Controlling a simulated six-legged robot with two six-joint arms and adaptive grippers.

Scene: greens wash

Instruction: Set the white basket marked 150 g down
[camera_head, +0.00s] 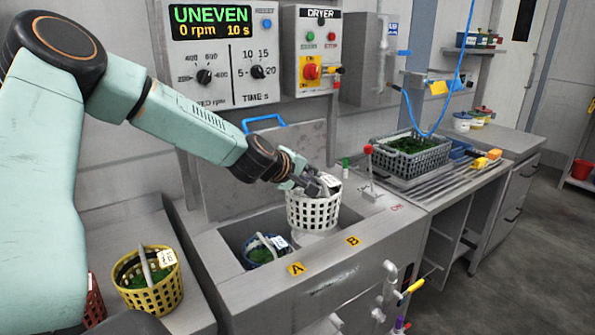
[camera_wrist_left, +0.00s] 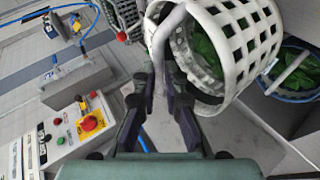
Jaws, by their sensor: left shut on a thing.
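The white basket (camera_head: 313,213) is a round lattice basket with green leaves inside, seen best in the wrist view (camera_wrist_left: 235,50). It hangs upright or nearly so over the B side of the sunken opening in the dryer. A white tag (camera_head: 330,181) shows at its rim, its marking too small to read. My left gripper (camera_head: 318,187) is shut on the basket's white handle (camera_wrist_left: 158,45), above the rim. Whether the basket's bottom touches anything below cannot be told. My right gripper is not in view.
A blue basket (camera_head: 262,249) with greens sits in the opening by yellow label A (camera_head: 296,268). Label B (camera_head: 352,241) is on the front edge. A yellow basket (camera_head: 150,283) stands left, a grey crate (camera_head: 408,163) right. A red-knobbed lever (camera_head: 369,172) stands nearby. The display (camera_head: 211,22) reads UNEVEN.

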